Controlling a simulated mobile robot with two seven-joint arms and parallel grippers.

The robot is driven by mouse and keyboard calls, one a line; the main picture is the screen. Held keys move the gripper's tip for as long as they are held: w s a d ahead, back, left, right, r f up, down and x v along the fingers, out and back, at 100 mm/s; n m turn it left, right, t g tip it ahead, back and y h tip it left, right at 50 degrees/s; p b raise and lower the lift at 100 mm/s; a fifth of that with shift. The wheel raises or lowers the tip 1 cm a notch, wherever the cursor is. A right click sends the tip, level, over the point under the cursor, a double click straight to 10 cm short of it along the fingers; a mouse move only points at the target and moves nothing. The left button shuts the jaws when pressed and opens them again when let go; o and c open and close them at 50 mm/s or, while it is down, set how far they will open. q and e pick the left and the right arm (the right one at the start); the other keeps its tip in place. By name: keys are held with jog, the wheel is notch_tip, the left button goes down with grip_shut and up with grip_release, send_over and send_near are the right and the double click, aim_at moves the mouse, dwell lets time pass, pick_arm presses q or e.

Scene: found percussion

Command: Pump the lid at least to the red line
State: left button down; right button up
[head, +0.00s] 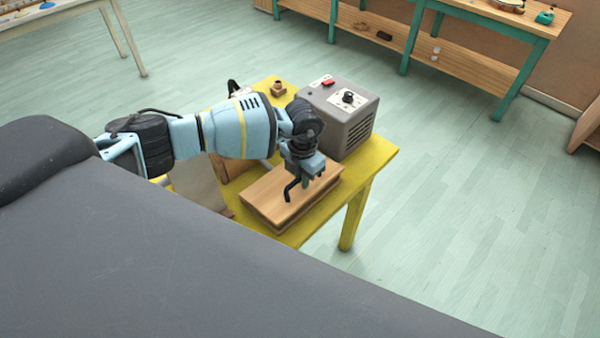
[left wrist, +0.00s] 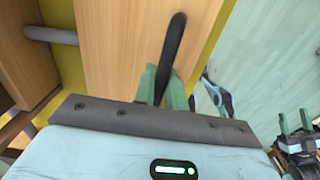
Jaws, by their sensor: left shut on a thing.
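The lid is a flat wooden board (head: 318,192) on a yellow table. It fills the upper middle of the left wrist view (left wrist: 115,50). A dark bar handle (head: 289,192) rises from it; the handle also shows in the left wrist view (left wrist: 175,42). My left gripper (head: 303,180) is above the lid, its green fingers (left wrist: 163,84) shut on the handle. Another gripper with two green fingers apart, my right one (left wrist: 294,122), shows at the right edge of the left wrist view, empty and away from the lid. I see no red line in either view.
A grey box with a dial and red switch (head: 345,125) stands on the yellow table (head: 383,152) behind the lid. A small brown fitting (head: 278,89) sits at the far corner. A workbench (head: 470,75) stands at the back right. Floor on the right is clear.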

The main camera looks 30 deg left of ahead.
pick_arm(q)
jog(key=shift+s+d+f, duration=0.1)
jog(key=shift+d+f, duration=0.15)
jog(key=shift+d, duration=0.15)
jog(key=shift+s+d+f, duration=0.1)
jog(key=shift+d+f, duration=0.1)
jog(key=shift+f, duration=0.25)
jog(key=shift+s+d+f, duration=0.1)
jog(key=shift+d+f, duration=0.1)
jog(key=shift+f, duration=0.2)
